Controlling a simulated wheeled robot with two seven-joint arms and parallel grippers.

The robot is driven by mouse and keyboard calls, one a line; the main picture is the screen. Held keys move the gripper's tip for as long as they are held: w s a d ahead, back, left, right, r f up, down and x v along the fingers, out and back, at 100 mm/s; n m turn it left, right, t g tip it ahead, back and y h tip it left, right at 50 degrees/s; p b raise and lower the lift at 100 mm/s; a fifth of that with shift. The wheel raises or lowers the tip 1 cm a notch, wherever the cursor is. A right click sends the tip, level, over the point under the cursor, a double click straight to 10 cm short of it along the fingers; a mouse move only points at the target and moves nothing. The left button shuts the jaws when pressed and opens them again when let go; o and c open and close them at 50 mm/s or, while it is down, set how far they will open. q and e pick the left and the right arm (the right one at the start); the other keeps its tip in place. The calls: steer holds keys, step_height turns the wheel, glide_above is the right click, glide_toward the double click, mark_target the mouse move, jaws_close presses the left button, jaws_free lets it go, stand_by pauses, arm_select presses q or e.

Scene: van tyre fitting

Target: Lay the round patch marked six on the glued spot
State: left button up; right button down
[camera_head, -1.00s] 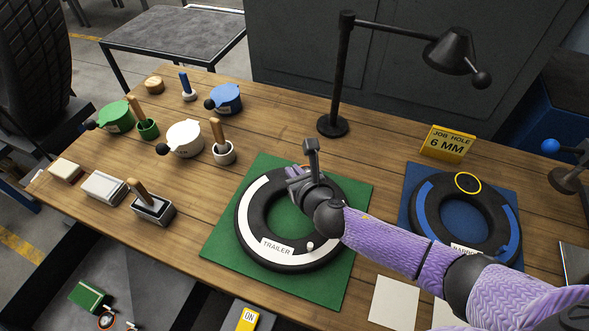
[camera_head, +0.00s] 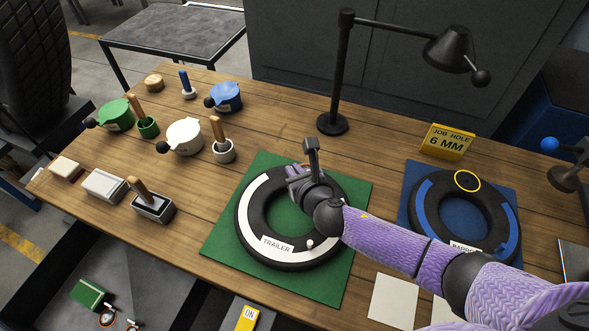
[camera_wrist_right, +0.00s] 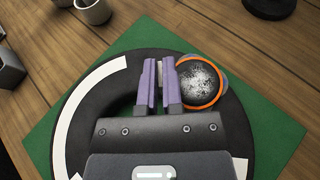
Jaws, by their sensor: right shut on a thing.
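My right gripper (camera_head: 294,176) is low over the far side of the black tyre labelled TRAILER (camera_head: 247,225). In the wrist view its purple fingers (camera_wrist_right: 159,84) are shut on a small pale grey piece, mostly hidden between them. Just right of the fingers is a round, dark, white-speckled spot (camera_wrist_right: 199,82) with an orange ring, on the tyre's side. A grey-blue edge shows behind the ring; I cannot tell what it belongs to. No number six on a patch is readable. My left gripper is not in view.
A second tyre (camera_head: 420,208) with a yellow ring lies on a blue mat at right, near a yellow JOB HOLE 6 MM sign (camera_head: 447,142). A black lamp (camera_head: 340,85) stands behind. Green, white and blue lidded pots (camera_head: 185,138), cups and blocks stand at left.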

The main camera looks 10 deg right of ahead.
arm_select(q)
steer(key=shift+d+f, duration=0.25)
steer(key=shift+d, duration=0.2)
arm_select(e)
steer(key=shift+f, duration=0.35)
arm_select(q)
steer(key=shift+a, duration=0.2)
arm_select(e)
steer(key=c, duration=0.7)
jaws_free()
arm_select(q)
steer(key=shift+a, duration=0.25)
arm_select(e)
steer(key=shift+r, duration=0.1)
step_height(320, 180, up, 4)
steer(key=p, duration=0.3)
steer(key=shift+f, duration=0.2)
step_height(320, 180, up, 6)
steer(key=p, duration=0.6)
steer(key=shift+f, duration=0.2)
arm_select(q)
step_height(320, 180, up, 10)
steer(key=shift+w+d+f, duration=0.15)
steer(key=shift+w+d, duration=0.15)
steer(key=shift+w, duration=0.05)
arm_select(e)
steer(key=shift+f, duration=0.15)
